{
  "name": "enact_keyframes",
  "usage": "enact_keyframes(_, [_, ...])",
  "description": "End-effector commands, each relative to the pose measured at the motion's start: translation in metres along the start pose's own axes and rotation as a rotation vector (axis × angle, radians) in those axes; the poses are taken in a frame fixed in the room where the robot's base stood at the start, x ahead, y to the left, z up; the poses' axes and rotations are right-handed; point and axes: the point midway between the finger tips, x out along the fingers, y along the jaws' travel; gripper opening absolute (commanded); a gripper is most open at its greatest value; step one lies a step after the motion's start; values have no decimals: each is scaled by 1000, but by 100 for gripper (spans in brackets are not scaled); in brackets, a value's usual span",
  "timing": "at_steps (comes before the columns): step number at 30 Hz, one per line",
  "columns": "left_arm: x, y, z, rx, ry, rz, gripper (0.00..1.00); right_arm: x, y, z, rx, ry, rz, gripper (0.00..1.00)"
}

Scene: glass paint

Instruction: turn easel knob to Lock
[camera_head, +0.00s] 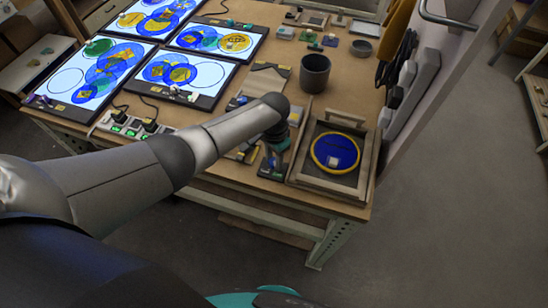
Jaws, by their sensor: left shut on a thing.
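The easel (312,178) is a wooden frame with a dark bed at the right front of the workbench. A round blue glass disc with a yellow rim (350,149) lies in it, with a small pale block on the disc. My left arm reaches in from the left. Its gripper (272,166) points down just left of the easel, low over a small dark base (270,176) at the bench's front edge. It is shut on the easel knob, which the fingers mostly hide; I cannot read its setting. My right gripper is not in view.
Several lit panels (205,103) with coloured glass circles fill the left of the bench. A power strip (128,126) lies before them. A dark grey cup (314,74) stands behind the easel. A small bowl (361,48) is further back. Open floor lies to the right.

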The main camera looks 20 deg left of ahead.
Motion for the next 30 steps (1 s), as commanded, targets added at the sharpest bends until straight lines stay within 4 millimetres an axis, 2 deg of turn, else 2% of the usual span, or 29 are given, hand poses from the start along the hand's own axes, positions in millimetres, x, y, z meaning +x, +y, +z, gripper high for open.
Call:
enact_keyframes(3, [0,0,0,-2,1,1,0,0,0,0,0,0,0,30])
enact_keyframes(4, [0,0,-1,-2,2,1,39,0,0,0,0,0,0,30])
enact_keyframes(11, [0,0,0,-1,1,1,65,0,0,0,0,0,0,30])
enact_keyframes(22, [-5,0,0,1,2,0,66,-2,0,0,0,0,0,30])
enact_keyframes(26, [-20,0,-1,2,3,1,66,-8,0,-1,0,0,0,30])
enact_keyframes(30, [-45,0,-1,1,4,-1,66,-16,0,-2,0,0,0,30])
